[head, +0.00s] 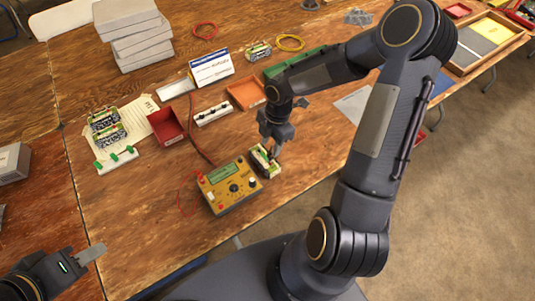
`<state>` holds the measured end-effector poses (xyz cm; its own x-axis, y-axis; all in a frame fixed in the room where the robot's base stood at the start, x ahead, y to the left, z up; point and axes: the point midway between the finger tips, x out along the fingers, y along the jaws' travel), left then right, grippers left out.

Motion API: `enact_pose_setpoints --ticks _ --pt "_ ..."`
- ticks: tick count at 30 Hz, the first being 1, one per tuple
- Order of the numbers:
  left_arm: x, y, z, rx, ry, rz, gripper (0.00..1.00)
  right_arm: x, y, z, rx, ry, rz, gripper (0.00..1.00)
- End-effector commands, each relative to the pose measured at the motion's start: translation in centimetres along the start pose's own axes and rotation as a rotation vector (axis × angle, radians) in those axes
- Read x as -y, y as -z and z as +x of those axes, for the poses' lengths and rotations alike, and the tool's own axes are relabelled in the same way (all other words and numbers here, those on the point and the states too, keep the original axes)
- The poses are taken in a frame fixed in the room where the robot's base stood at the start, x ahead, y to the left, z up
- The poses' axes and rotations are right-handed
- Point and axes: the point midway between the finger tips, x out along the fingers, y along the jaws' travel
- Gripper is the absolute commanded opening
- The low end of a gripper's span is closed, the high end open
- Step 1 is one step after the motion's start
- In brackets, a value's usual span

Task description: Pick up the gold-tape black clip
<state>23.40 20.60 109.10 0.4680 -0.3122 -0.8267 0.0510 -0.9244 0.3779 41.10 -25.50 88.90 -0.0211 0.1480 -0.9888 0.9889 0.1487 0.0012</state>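A white rack (212,113) holding several small black clips stands mid-table, behind the yellow meter. At this size I cannot make out gold tape on any clip. My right gripper (272,152) points down at a small green-and-white pack (262,168) beside the meter. Its fingers overlap the pack in the picture, and small dark parts there are partly hidden. I cannot tell whether it touches or grips anything. My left gripper (92,253) is at the lower left, away from the clips; its finger opening is unclear.
The yellow meter (229,186) sits left of the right gripper. A red bin (166,126), an orange tray (246,93), a white sign (211,68) and a rack of green clips (117,160) stand around. Grey boxes (133,36) are stacked at the back left. Bare wood lies front left.

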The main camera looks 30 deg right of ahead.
Motion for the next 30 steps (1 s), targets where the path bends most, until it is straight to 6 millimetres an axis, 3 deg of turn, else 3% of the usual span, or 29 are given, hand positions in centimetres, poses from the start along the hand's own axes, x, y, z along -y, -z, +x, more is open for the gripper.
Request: enact_pose_setpoints --ticks 9,17,26,30 --pt "-0.2 0.3 -0.5 0.000 0.000 0.000 0.36 0.7 0.3 4.2 -0.001 0.003 0.000 0.40" --pt "-0.2 0.2 -0.5 0.000 0.000 0.000 0.36 0.7 0.3 4.5 0.000 0.001 0.002 0.40" --pt "-0.2 0.2 -0.5 0.000 0.000 0.000 0.36 0.7 0.3 4.4 0.000 0.001 0.002 0.02" --pt "-0.2 0.2 -0.5 0.000 0.000 0.000 0.36 0.7 0.3 4.4 0.000 0.001 0.002 0.01"
